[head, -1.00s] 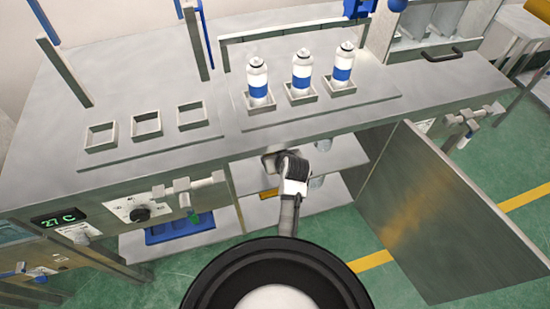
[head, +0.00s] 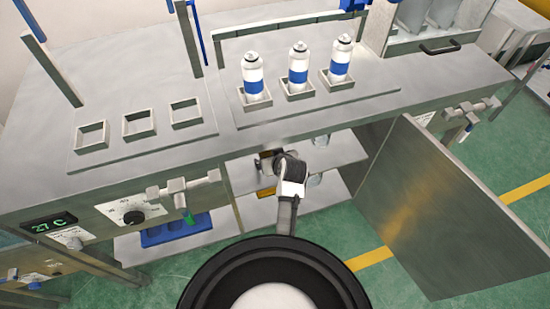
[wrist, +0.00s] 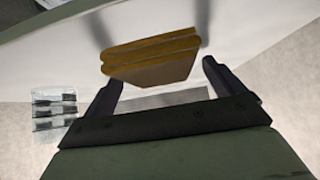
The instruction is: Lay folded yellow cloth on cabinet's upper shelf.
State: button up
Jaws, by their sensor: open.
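The folded yellow cloth (wrist: 150,58) shows in the wrist view just past my gripper (wrist: 163,74). In the head view my gripper (head: 270,160) reaches into the open cabinet at the upper shelf (head: 333,152).
The cabinet door (head: 440,210) stands open at the right. The worktop (head: 330,120) overhangs my arm and holds three white-and-blue cans. A blue tray (head: 175,230) sits low at the left.

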jog(key=shift+r, duration=0.3)
jog(key=v, duration=1.1)
jog(key=shift+s+r, duration=0.3)
jog(key=shift+d, duration=0.1)
jog(key=shift+s, duration=0.1)
